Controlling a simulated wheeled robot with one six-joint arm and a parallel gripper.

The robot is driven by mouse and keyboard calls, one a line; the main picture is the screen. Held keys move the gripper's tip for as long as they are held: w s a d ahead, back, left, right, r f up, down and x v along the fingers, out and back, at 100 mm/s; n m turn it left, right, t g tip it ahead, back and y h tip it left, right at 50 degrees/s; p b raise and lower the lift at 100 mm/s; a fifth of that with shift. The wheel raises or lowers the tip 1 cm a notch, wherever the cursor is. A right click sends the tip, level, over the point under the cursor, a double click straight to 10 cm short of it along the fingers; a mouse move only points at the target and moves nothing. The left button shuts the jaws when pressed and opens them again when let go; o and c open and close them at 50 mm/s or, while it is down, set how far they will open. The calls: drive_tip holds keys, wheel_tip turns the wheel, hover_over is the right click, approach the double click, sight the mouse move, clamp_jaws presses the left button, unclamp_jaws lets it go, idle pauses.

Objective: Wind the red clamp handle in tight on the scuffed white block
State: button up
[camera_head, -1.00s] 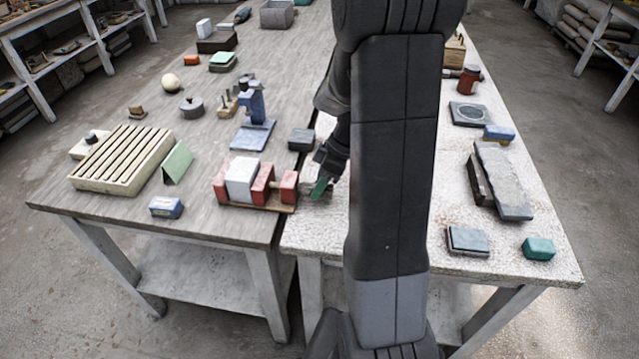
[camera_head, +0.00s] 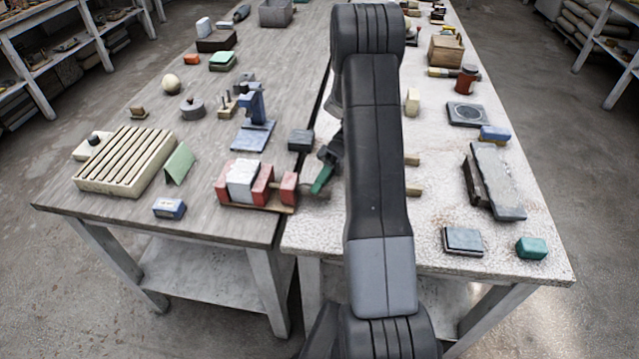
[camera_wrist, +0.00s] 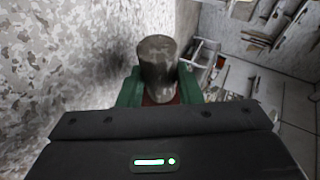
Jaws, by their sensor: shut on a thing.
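The scuffed white block (camera_head: 241,180) sits between red jaws of the clamp (camera_head: 261,187) on a wooden base at the near edge of the left table. Any small gap at the jaws is too fine to tell. My gripper (camera_head: 323,179), with green fingers, is just right of the clamp's right red end piece. In the wrist view my gripper (camera_wrist: 160,92) is shut on a dark red part, which I take as the red clamp handle (camera_wrist: 160,98). A mottled grey-brown round piece (camera_wrist: 157,62) stands beyond it. The handle is mostly hidden in the head view.
A dark grey block (camera_head: 301,139) lies behind the clamp. A blue stand (camera_head: 254,110), a green folded card (camera_head: 179,164) and a small blue-white block (camera_head: 169,208) are nearby. The speckled right table (camera_head: 322,236) is bare in front of my gripper.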

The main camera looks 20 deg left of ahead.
drive_tip(key=shift+w+g, duration=0.1)
drive_tip(key=shift+g, duration=0.4)
drive_tip(key=shift+f, duration=0.1)
drive_tip(key=o, duration=1)
drive_tip(key=shift+c, duration=0.2)
drive_tip(key=shift+w, duration=0.1)
